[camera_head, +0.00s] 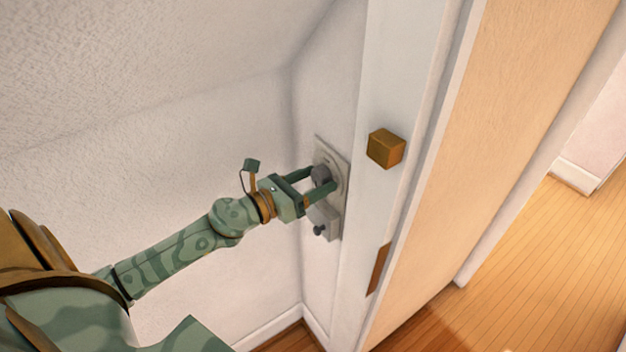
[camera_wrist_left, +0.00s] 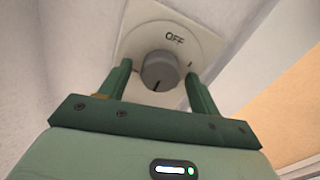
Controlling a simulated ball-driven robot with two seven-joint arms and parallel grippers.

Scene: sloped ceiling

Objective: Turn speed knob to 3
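The speed knob (camera_wrist_left: 160,72) is a round grey dial on a pale wall plate (camera_wrist_left: 205,45), with "OFF" printed above it and a small mark to its upper right. A dark pointer line on the knob points to the lower side in the left wrist view. My left gripper (camera_wrist_left: 160,85) is open, with one finger on each side of the knob and visible gaps between. In the head view, the knob (camera_head: 321,174) sits between the fingers of the left gripper (camera_head: 318,180), partly hidden. My right gripper is not in view.
A small dark knob or switch (camera_head: 319,230) sticks out below the plate. To the right are a white door frame (camera_head: 395,90), a brown wooden block (camera_head: 385,148) and a tan door panel (camera_head: 480,150). Wooden floor (camera_head: 530,270) is at the right.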

